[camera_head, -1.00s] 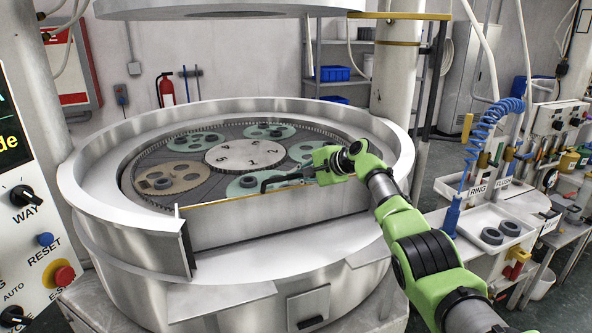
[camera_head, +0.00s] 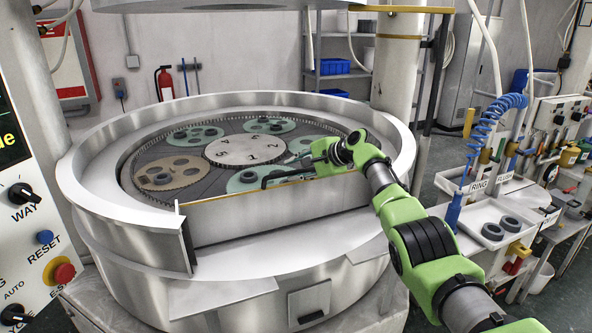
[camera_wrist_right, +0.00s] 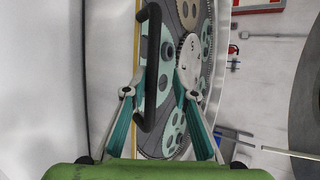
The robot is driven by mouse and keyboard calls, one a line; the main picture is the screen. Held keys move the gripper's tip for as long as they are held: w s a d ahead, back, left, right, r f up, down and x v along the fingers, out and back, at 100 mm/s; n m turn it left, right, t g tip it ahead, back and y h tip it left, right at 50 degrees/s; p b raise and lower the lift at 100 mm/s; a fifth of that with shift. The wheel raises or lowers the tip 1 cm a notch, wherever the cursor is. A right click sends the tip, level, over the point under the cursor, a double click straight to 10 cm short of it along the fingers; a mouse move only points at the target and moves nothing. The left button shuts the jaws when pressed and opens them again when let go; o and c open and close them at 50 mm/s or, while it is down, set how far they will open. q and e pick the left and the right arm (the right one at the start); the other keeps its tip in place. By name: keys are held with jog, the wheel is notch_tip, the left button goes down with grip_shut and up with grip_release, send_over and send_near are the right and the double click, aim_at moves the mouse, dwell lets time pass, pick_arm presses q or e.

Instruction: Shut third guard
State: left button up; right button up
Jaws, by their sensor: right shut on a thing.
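The guard (camera_head: 275,208) is a metal panel with a yellow top edge, standing upright along the front of the round lapping machine. A black bar handle (camera_head: 268,180) shows at its top edge; it also shows in the right wrist view (camera_wrist_right: 152,65). My right gripper (camera_head: 300,172) reaches in from the right and is shut on the handle. In the right wrist view my right gripper (camera_wrist_right: 158,93) has one finger on each side of the bar. The exact contact is hard to see. My left gripper is not in view.
Carriers and a numbered centre disc (camera_head: 246,150) lie inside the machine's raised rim (camera_head: 85,195). A control panel (camera_head: 35,215) stands at the left edge. A white tray (camera_head: 470,222) with dark rings and a blue coiled hose (camera_head: 482,125) are at the right.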

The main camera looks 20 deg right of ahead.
jog(key=shift+r, duration=0.55)
jog(key=shift+d, duration=0.2)
jog(key=shift+s+d+r, duration=0.15)
jog(key=shift+s+r, duration=0.1)
jog(key=shift+s, duration=0.05)
jog(key=f+v, duration=0.1)
jog(key=v, duration=0.9)
jog(key=shift+s+r, duration=0.15)
jog(key=shift+s, duration=0.3)
jog(key=shift+d, duration=0.1)
